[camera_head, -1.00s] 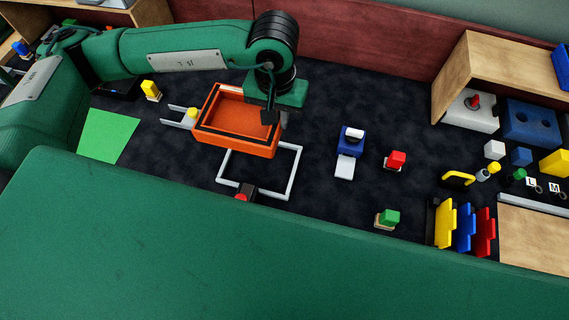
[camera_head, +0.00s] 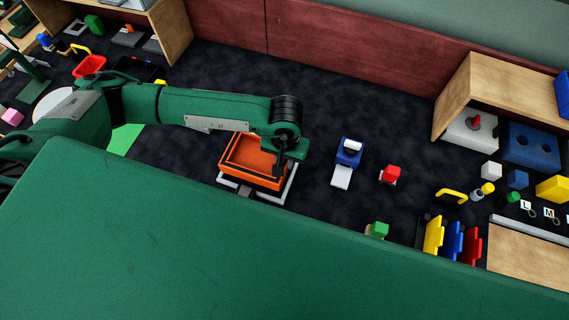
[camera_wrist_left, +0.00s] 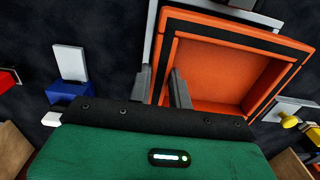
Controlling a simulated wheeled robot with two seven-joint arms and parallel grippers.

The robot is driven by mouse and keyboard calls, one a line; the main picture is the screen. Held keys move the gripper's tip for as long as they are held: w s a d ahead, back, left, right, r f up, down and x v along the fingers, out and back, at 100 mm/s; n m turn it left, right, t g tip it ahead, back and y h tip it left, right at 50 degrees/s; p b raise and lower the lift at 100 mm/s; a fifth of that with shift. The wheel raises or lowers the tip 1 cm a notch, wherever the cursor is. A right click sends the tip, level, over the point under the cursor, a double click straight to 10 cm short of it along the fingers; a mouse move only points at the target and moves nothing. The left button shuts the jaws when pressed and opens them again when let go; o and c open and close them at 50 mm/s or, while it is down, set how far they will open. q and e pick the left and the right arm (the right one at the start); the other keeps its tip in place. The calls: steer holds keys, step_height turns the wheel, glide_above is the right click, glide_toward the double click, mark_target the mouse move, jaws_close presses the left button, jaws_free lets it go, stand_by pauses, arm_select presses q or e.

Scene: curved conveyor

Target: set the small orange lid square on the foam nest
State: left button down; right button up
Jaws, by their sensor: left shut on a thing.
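The orange lid (camera_head: 230,167) looks like a shallow open box with a dark band along its rim, hollow side up. It also fills the upper right of the left wrist view (camera_wrist_left: 215,70). My left gripper (camera_head: 277,170) is shut on its right wall, one finger on each side of it. A pale square frame (camera_head: 291,182) shows below the lid, mostly covered by it; I cannot tell whether this is the foam nest. The lid looks roughly in line with the frame. Whether they touch is unclear. My right gripper is not in view.
A blue block with a white plate (camera_head: 342,177) and a red block (camera_head: 390,174) stand to the right. A green block (camera_head: 379,230) stands nearer. Yellow, blue and red upright pieces (camera_head: 454,241) and a wooden shelf (camera_head: 455,85) are farther right. Dark mat between is clear.

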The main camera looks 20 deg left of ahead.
arm_select(q)
step_height(320, 180, down, 5)
steer(key=shift+r+p, duration=0.2)
steer(key=shift+p, duration=0.3)
steer(key=shift+f, duration=0.2)
steer(key=c, duration=1.3)
jaws_free()
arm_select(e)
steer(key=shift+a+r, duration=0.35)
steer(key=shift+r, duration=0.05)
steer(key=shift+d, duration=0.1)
